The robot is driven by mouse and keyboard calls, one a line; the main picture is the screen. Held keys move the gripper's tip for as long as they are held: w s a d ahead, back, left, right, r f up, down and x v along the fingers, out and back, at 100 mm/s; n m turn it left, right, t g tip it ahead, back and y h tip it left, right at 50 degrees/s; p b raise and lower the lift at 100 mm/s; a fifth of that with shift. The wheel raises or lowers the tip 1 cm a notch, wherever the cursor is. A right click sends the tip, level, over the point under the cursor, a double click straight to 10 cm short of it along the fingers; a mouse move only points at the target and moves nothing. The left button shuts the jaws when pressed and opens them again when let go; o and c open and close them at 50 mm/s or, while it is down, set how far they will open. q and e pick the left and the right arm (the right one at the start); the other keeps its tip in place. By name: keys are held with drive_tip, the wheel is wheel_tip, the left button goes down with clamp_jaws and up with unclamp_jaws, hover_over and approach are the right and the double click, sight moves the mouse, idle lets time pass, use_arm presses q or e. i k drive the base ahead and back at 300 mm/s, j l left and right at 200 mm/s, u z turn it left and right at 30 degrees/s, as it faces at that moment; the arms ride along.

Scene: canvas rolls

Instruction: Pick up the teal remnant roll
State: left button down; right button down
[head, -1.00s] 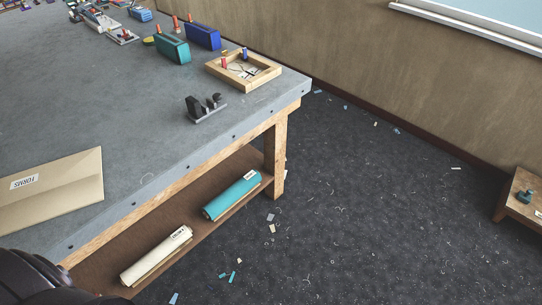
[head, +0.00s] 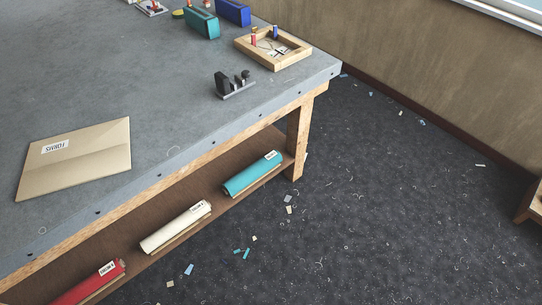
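The teal roll (head: 250,176) lies on the brown lower shelf (head: 217,196) under the grey-topped workbench, near the bench's right-hand leg. It has a small white label at its upper right end. A cream roll (head: 174,229) with a label lies on the same shelf to its left. A red roll (head: 90,284) with a label lies further left, partly cut off by the frame's bottom edge. The teal roll lies apart from the other two. Neither of my grippers shows in the head view.
The workbench top (head: 150,95) overhangs the shelf. A tan FORMS envelope (head: 82,165), a black device (head: 233,84) and a wooden tray (head: 297,55) lie on it. A wooden leg (head: 297,142) stands beside the teal roll. The dark floor (head: 390,220) to the right is open, with small scraps.

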sight(250, 174)
drive_tip(key=u, duration=0.55)
drive_tip(key=i+l+u, duration=0.1)
drive_tip(key=l+u, duration=0.5)
drive_tip(key=u, duration=0.2)
drive_tip(key=l+u, duration=0.7)
drive_tip(key=u, duration=0.15)
